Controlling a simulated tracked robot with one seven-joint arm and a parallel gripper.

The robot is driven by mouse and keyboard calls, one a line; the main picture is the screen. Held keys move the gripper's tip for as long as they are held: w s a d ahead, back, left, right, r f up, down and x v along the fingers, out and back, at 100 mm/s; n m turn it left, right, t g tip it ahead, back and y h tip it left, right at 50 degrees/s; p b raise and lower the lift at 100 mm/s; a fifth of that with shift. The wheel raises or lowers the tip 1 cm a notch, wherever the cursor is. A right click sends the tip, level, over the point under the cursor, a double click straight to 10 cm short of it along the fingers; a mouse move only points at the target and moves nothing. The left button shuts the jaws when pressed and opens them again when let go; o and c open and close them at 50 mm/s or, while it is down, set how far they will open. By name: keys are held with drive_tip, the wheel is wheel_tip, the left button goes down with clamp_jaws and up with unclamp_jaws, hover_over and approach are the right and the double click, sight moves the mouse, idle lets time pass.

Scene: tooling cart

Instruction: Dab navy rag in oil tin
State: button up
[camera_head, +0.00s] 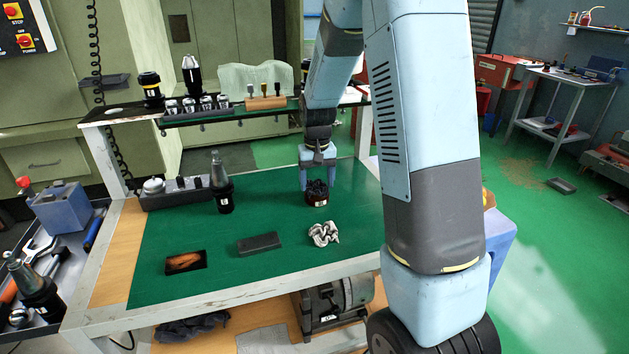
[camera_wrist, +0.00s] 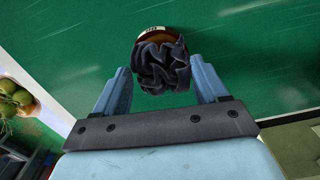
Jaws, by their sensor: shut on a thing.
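The navy rag (camera_head: 317,185) is a dark crumpled bundle under my gripper (camera_head: 317,178). In the wrist view the rag (camera_wrist: 160,72) sits at the fingertips, between the two blue fingers of my gripper (camera_wrist: 163,82). My gripper is shut on it. The oil tin (camera_head: 317,201) is a small, dark round tin with a pale label, standing on the green mat. The rag is right over the tin's top and hides its opening. In the wrist view only the tin's brownish edge and label (camera_wrist: 153,29) show past the rag. I cannot tell how deep the rag reaches.
A pale crumpled cloth (camera_head: 323,233), a dark grey block (camera_head: 259,243) and a dark shallow tray (camera_head: 171,269) with something orange-brown lie nearer on the mat. A black tool holder (camera_head: 221,190) stands to the left. A raised shelf (camera_head: 225,117) with several tools is behind.

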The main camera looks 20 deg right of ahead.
sight(317, 183)
drive_tip(key=shift+f, duration=0.45)
idle(1.3)
drive_tip(key=shift+r, duration=3.55)
